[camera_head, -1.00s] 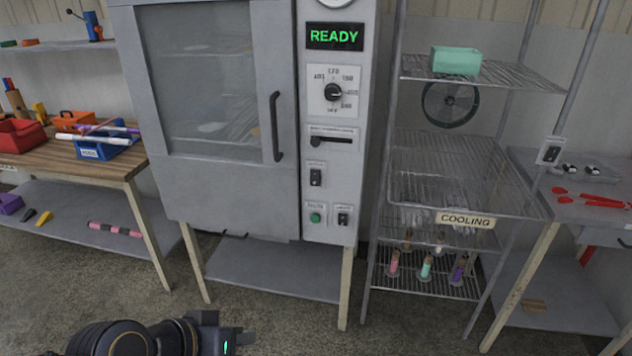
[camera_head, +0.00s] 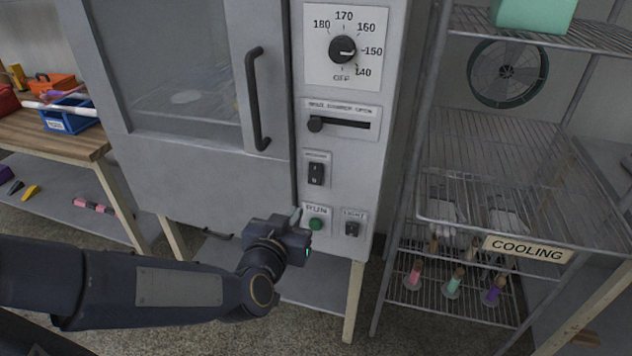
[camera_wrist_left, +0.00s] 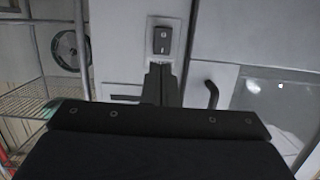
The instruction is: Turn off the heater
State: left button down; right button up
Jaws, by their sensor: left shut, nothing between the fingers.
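The heater is a grey oven cabinet (camera_head: 190,170) with a glass door and a control panel on its right. A black temperature dial (camera_head: 342,49) points right, near 150, with OFF marked below it. Under it are a black slider (camera_head: 340,124), a black rocker switch (camera_head: 316,174) with an unreadable label, a green RUN button (camera_head: 316,224) and a LIGHT switch (camera_head: 352,229). My left gripper (camera_head: 297,217) is in front of the lower panel, beside the RUN button. In the left wrist view its fingers (camera_wrist_left: 161,85) are shut and empty, below the rocker switch (camera_wrist_left: 161,40) in the picture.
The black door handle (camera_head: 257,100) stands out left of the panel. A wooden workbench (camera_head: 60,140) stands left.

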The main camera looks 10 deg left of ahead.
pick_arm(q)
jog(key=b, duration=0.2)
send_near(317, 180)
jog(key=x, duration=0.6)
jog(key=shift+w+d+f, duration=0.1)
jog(key=shift+w, duration=0.3)
jog(key=b, duration=0.1)
jog(key=f+b, duration=0.1)
jog(key=b, duration=0.1)
jog(key=shift+w+f+t, duration=0.1)
jog(key=shift+w+t, duration=0.15)
jog(key=shift+t, duration=0.15)
jog(key=shift+r+p, duration=0.35)
jog(key=shift+r, duration=0.15)
